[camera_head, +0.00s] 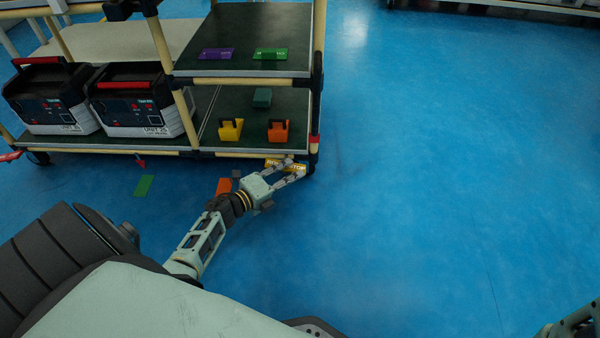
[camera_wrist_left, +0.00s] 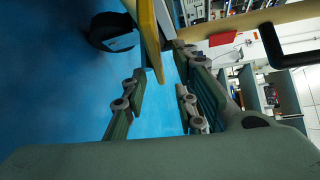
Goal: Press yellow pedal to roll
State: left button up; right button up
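The yellow pedal (camera_head: 272,163), with dark lettering, sits at the lower front right corner of the rack (camera_head: 240,155), near a caster. My left gripper (camera_head: 297,169) is at the pedal, its fingers partly covering it in the head view. In the left wrist view the yellow pedal (camera_wrist_left: 149,36) shows edge-on just beyond the fingertips. The left gripper (camera_wrist_left: 160,82) is open there, with blue floor between its fingers. I cannot tell whether it touches the pedal. My right gripper is not in view; only part of the right arm shows at the lower right.
Two black and white units (camera_head: 48,98) stand on the rack's lower shelf at left. Yellow (camera_head: 230,131) and orange (camera_head: 278,131) blocks sit on its right part. Orange (camera_head: 223,186) and green (camera_head: 144,186) pieces are below the rack's front. Blue floor at right is clear.

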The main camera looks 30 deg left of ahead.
aim_at(300, 168)
pick_arm(q)
jog(key=b+x, duration=0.1)
jog(key=x, duration=0.3)
jog(key=shift+f+b, duration=0.2)
jog(key=shift+b, duration=0.15)
jog(key=shift+w+d, duration=0.15)
jog(key=shift+w, duration=0.3)
jog(key=shift+c, duration=0.2)
grip_shut()
